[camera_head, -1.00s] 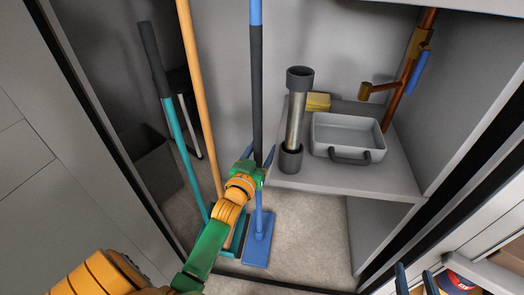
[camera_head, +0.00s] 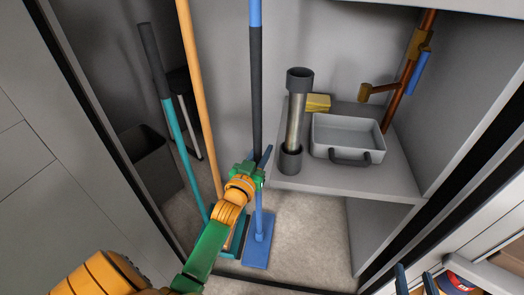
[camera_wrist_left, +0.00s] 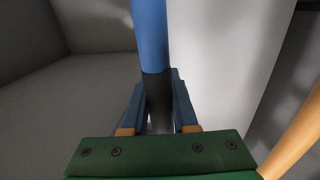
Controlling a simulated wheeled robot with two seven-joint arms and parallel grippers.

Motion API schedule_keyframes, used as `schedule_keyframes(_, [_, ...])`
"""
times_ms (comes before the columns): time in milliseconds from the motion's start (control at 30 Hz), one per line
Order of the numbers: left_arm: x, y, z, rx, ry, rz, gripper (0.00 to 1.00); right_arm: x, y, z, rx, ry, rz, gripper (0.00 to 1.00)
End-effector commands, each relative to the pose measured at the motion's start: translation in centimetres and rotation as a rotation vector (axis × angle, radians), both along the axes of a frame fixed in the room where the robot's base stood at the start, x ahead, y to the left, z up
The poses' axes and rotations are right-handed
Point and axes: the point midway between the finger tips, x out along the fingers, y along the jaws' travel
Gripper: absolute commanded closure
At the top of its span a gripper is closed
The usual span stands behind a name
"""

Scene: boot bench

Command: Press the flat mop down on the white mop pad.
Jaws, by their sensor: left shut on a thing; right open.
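The flat mop (camera_head: 256,85) stands upright in the cupboard, with a blue and black pole and a flat blue head (camera_head: 258,250) low near the cupboard floor. My left gripper (camera_head: 259,158) is shut on the pole's dark section. The left wrist view shows the pole (camera_wrist_left: 151,40) running between my left fingers (camera_wrist_left: 158,108). My right gripper (camera_head: 415,274) shows only its blue fingertips at the bottom right edge, apart and with nothing seen between them. I cannot make out a white mop pad in either view.
An orange pole (camera_head: 189,75) and a teal-handled tool (camera_head: 176,130) stand close left of the mop. A dark bin (camera_head: 150,165) is further left. A shelf (camera_head: 395,180) on the right holds a metal cylinder (camera_head: 294,122), a grey basin (camera_head: 345,135) and a yellow block (camera_head: 318,102).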

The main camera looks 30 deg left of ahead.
Motion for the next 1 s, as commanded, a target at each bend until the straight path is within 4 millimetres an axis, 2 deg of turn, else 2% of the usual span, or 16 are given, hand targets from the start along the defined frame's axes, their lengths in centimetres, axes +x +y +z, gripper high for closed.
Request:
schedule_keyframes(700, [-0.01, 0.01, -0.04, 0.000, 0.001, 0.000, 1.00, -0.01, 0.00, 0.00, 0.000, 0.000, 0.000, 0.50])
schedule_keyframes(733, [0.01, 0.00, 0.10, 0.001, -0.003, 0.000, 0.71, -0.01, 0.00, 0.01, 0.000, 0.000, 0.000, 0.50])
schedule_keyframes(833, [0.01, 0.01, 0.08, 0.000, -0.002, 0.000, 0.44, -0.02, 0.00, 0.02, 0.000, 0.000, 0.000, 0.50])
schedule_keyframes(867, [0.01, 0.01, 0.07, 0.000, -0.002, 0.000, 0.38, -0.02, 0.00, 0.02, 0.000, 0.000, 0.000, 0.50])
schedule_keyframes(1000, [0.00, 0.00, 0.04, 0.000, -0.001, 0.000, 0.38, -0.01, 0.00, 0.01, 0.000, 0.000, 0.000, 0.50])
